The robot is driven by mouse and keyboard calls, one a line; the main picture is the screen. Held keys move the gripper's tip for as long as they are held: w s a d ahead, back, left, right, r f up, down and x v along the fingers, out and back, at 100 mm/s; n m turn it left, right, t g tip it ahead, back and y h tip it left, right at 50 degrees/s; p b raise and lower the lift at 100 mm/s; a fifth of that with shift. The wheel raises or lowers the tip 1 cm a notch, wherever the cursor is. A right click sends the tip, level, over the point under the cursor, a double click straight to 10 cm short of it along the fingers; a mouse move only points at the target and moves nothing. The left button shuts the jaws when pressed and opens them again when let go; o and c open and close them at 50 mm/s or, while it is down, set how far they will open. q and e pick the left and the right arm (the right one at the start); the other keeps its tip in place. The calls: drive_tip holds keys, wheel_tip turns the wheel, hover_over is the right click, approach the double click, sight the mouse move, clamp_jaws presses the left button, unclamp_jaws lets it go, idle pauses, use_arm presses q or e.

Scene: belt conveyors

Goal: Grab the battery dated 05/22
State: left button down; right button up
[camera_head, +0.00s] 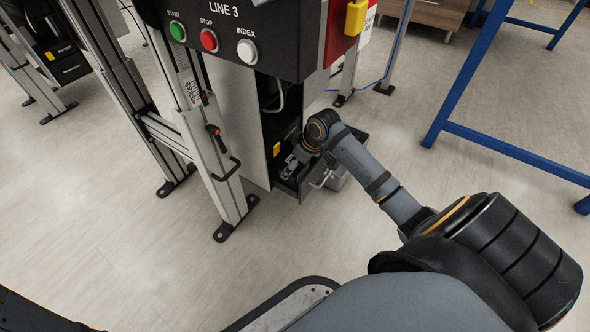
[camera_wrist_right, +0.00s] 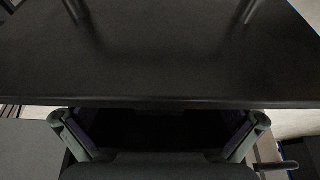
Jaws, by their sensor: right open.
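No battery and no 05/22 date can be made out in either view. My right gripper (camera_head: 290,168) reaches down to an open dark drawer (camera_head: 306,192) low in the LINE 3 cabinet. In the right wrist view the two fingers of my right gripper (camera_wrist_right: 160,122) stand wide apart with nothing seen between them. A dark flat panel (camera_wrist_right: 160,55) fills the upper part of that view, and the space behind its edge is too dark to read. My left gripper is out of view.
The LINE 3 control box (camera_head: 240,35) with green, red and white buttons is above the drawer. A metal conveyor leg (camera_head: 215,150) stands left of the cabinet. A blue frame (camera_head: 465,80) is at the right.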

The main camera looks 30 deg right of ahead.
drive_tip(key=c, duration=1.5)
drive_tip(key=shift+o, duration=0.2)
